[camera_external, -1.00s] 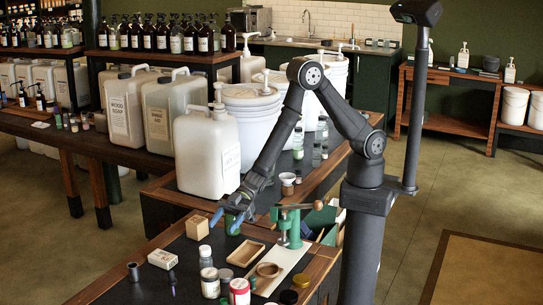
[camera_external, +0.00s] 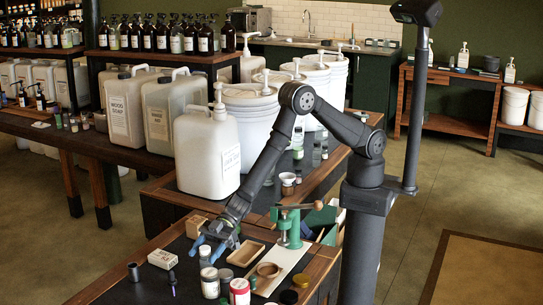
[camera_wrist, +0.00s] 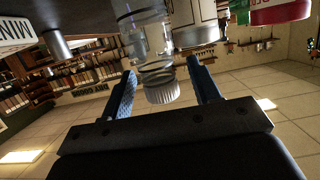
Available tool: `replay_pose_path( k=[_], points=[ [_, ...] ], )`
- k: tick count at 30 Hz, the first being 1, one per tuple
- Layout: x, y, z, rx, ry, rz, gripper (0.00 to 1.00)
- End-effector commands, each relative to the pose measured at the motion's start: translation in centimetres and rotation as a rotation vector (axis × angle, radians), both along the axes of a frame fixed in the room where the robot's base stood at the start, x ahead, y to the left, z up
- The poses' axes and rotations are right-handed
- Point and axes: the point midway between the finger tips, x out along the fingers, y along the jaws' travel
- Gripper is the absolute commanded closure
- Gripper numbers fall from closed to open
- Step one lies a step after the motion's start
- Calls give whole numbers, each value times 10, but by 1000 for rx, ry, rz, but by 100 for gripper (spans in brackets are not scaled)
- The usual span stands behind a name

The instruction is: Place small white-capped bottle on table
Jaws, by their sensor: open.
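The small white-capped bottle (camera_external: 205,254) stands upright on the dark work table (camera_external: 135,292), among other small containers. In the wrist view, which looks upside down, its ribbed white cap (camera_wrist: 162,93) and clear body lie between my two blue fingers. My gripper (camera_external: 207,249) is low over the table at the bottle, with its blue fingertips apart. It also shows in the wrist view (camera_wrist: 161,70), with a gap visible between each finger and the cap. I cannot tell whether a finger touches the bottle body.
Close by stand a larger white-lidded jar (camera_external: 210,283), a red-labelled jar (camera_external: 239,291), a small wooden block (camera_external: 197,226), a white carton (camera_external: 162,259), a wooden tray (camera_external: 246,253) and a green press (camera_external: 290,226). A large white jug (camera_external: 205,160) stands behind.

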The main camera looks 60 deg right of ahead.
Motion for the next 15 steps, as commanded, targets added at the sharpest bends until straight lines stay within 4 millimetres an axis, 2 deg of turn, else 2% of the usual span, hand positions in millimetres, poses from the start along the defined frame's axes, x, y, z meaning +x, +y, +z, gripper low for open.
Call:
replay_pose_path(
  k=[5,13,15],
  points=[
    [0,0,0,0,0,0,44],
    [0,0,0,0,0,0,97],
    [0,0,0,0,0,0,100]
  ],
)
